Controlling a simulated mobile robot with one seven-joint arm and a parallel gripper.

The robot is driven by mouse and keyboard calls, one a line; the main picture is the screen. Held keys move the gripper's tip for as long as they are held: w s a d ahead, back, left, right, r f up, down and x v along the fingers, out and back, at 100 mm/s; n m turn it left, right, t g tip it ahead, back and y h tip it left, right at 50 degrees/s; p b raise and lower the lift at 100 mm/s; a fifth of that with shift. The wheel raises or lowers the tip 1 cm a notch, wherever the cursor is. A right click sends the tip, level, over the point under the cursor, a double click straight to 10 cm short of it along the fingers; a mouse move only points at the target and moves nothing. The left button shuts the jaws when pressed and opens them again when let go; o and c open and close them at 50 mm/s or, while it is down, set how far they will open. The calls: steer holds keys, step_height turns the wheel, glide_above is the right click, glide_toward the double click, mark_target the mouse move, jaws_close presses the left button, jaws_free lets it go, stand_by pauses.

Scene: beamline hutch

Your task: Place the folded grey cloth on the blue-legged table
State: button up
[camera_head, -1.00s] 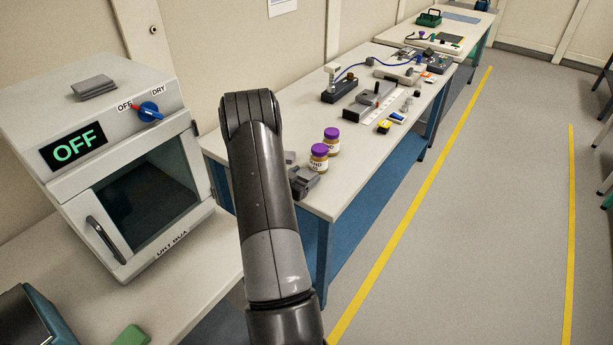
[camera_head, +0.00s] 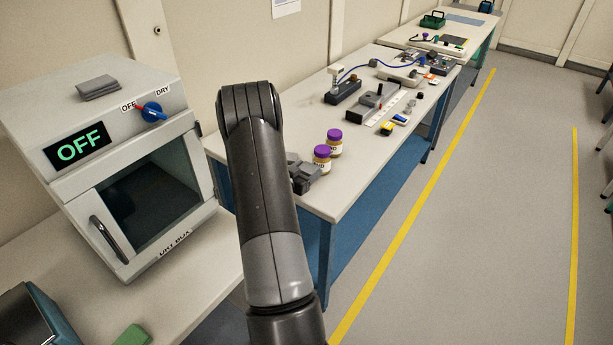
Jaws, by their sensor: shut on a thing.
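The blue-legged table (camera_head: 338,205) stands along the wall in the middle, with a pale top. My arm rises in the foreground and hides part of the table's near end. My gripper (camera_head: 305,174) shows only in part behind the arm, over the near end of the table, close to two purple-lidded jars. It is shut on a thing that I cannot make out.
Two jars (camera_head: 322,158) (camera_head: 334,142) stand near the table's near end. Instruments and a blue cable (camera_head: 348,70) crowd its far part. The white box (camera_head: 150,200) has a display reading OFF and a closed door. A bare strip of tabletop lies right of the jars.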

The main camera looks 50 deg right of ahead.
mark_target(306, 170)
step_height(306, 170, up, 14)
steer(key=w+f+n+t+y, duration=0.25)
steer(key=w+n+t, duration=0.3)
steer(key=w, duration=0.95)
steer(key=w+f+n+t+y, duration=0.2)
steer(key=w+f+n+t, duration=0.3)
steer(key=w, duration=0.9)
steer(key=shift+m+t, duration=0.45)
steer(key=shift+m, duration=0.3)
step_height(306, 170, down, 9)
steer(key=shift+w+f, duration=0.15)
steer(key=shift+f, duration=0.2)
steer(key=o, duration=1)
steer(key=shift+r, duration=0.1)
